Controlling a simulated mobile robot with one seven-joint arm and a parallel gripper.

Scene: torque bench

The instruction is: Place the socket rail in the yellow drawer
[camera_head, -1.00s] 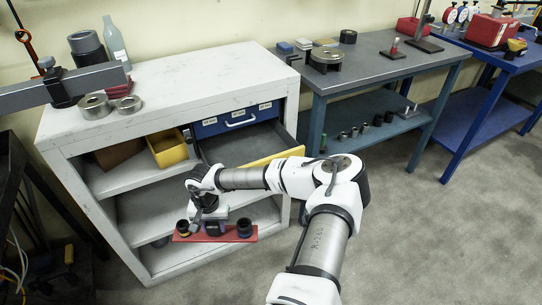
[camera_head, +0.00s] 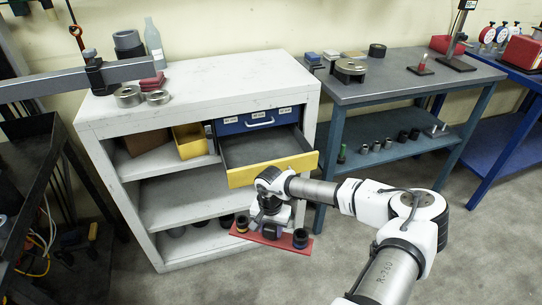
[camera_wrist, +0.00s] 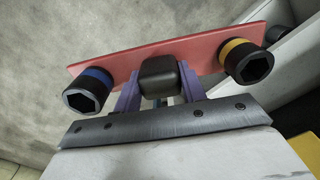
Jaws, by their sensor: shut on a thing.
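The socket rail (camera_head: 262,240) is a flat red bar with black sockets on it. My gripper (camera_head: 270,215) is shut on it and holds it in the air in front of the white cabinet, below and in front of the yellow drawer. In the wrist view the red rail (camera_wrist: 205,50) lies across the gripper fingers (camera_wrist: 158,95), with a blue-banded socket at the left and a yellow-banded socket at the right. The yellow drawer (camera_head: 240,177) is pulled open from the cabinet; its grey inside looks empty, and my wrist stands near its front's lower right part.
The white cabinet (camera_head: 200,95) has a blue drawer (camera_head: 255,120) above the open one and a yellow bin (camera_head: 190,140) on a shelf to the left. A grey workbench (camera_head: 400,68) stands at the right. The floor in front is clear.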

